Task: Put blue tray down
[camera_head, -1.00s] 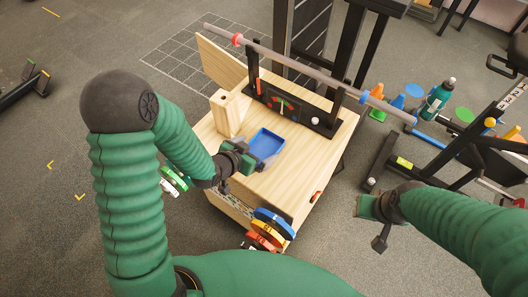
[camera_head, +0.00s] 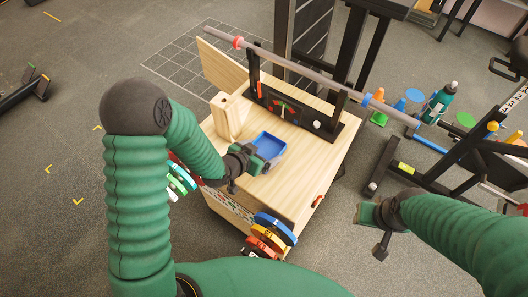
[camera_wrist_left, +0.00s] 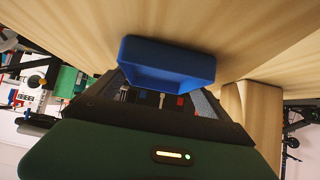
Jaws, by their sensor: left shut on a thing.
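The blue tray (camera_head: 269,146) is a small shallow open box over the light wooden box top, left of its middle. My left gripper (camera_head: 256,160) is shut on its near left edge. In the left wrist view the tray (camera_wrist_left: 168,62) sits between the dark fingers (camera_wrist_left: 160,98), close to the wooden surface. I cannot tell whether it touches the wood. My right gripper (camera_head: 372,212) hangs off to the right over the floor, away from the tray; its fingers are too unclear to tell open from shut.
The wooden box (camera_head: 310,165) has clear top to the tray's right. A wooden block (camera_head: 226,117) stands behind left of the tray. A black stand (camera_head: 290,108) and a long bar (camera_head: 300,70) lie behind. Colored weight plates (camera_head: 272,230) hang at the front.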

